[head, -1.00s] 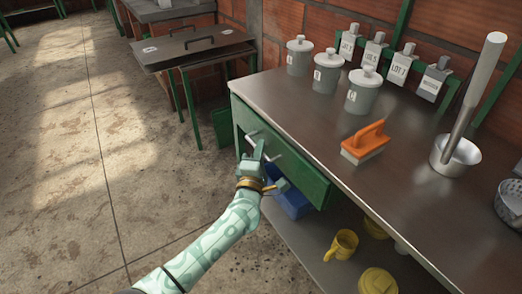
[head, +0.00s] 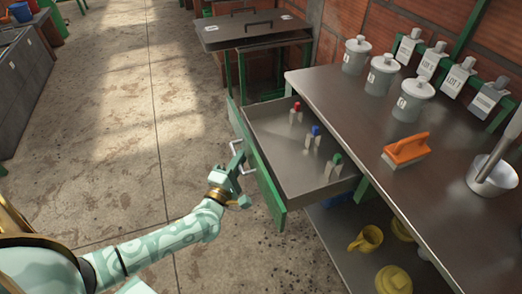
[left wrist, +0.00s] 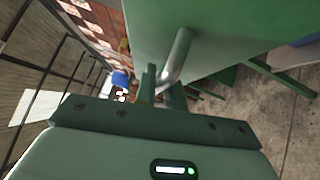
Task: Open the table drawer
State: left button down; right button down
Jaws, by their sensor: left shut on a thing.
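The table drawer (head: 285,135) stands well out from the steel-topped table. Its green front (head: 262,170) faces the open floor at the left, and its grey tray is exposed. My left gripper (head: 238,164) is shut on the drawer's metal handle (head: 248,168) at the outer face of the front. In the left wrist view the bar handle (left wrist: 178,55) runs from the green drawer front (left wrist: 235,30) down to the fingers (left wrist: 163,92). My right gripper is not in view.
Several small stamps with coloured tops, among them a blue one (head: 315,134), stand in the drawer. Lidded grey canisters (head: 412,100), an orange brush (head: 406,150) and a metal pot (head: 490,178) stand on the tabletop. A yellow mug (head: 367,240) is on the lower shelf.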

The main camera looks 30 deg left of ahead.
pick_arm(q)
jog(key=shift+s+a+f+p, duration=0.1)
jog(key=shift+s+a+p, duration=0.05)
jog(key=shift+s+a, duration=0.5)
jog(key=shift+s+a+r+p, duration=0.1)
jog(key=shift+s+a, duration=0.35)
jog(key=shift+s, duration=0.4)
jog(key=shift+s+a+f+p, duration=0.1)
jog(key=shift+s+a+p, duration=0.05)
jog(key=shift+s+a, duration=0.5)
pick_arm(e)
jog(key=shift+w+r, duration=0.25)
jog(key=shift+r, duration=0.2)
pick_arm(q)
jog(key=shift+s+d, duration=0.1)
jog(key=c, duration=1.8)
grip_release()
jog(key=shift+o, duration=0.2)
